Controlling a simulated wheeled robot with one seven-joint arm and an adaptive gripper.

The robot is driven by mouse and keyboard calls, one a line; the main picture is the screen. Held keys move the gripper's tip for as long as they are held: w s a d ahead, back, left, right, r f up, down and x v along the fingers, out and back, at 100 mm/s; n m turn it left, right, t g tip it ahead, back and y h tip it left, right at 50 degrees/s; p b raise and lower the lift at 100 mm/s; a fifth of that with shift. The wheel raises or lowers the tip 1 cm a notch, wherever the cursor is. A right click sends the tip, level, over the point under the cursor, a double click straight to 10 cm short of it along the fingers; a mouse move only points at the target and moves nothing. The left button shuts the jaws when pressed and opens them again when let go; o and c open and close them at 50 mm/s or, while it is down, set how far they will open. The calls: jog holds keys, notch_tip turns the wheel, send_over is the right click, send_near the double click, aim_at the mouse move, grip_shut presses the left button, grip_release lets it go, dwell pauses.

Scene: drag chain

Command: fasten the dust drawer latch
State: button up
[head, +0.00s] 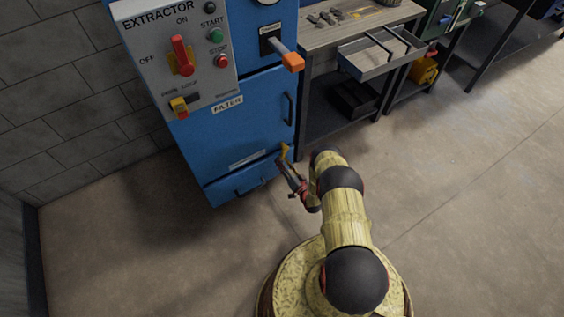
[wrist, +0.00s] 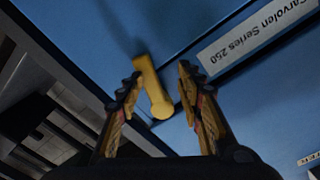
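The dust drawer latch is a yellow lever (wrist: 152,88) on the blue cabinet front. In the wrist view it lies between the two open fingers of my gripper (wrist: 157,95), with space visible on both sides. Whether a finger touches it cannot be told. In the head view the yellow latch (head: 284,151) shows at the cabinet's lower right edge, just beyond my gripper (head: 285,165). The dust drawer (head: 240,186) is the blue front with a dark handle at the cabinet's bottom; a thin dark seam runs above it.
The blue extractor cabinet (head: 205,140) carries a grey control panel (head: 150,50) and an orange-ended lever (head: 292,62). A workbench (head: 345,30) with an open grey drawer (head: 385,60) stands to its right. The floor (head: 130,240) at left is clear.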

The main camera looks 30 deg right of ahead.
jog(key=shift+w+r, duration=0.15)
jog(key=shift+w, duration=0.7)
jog(key=c, duration=0.3)
grip_shut()
jog(key=shift+s, duration=0.1)
jog(key=shift+o, duration=1.1)
grip_release()
jog(key=shift+o, duration=0.4)
jog(key=shift+s, duration=0.1)
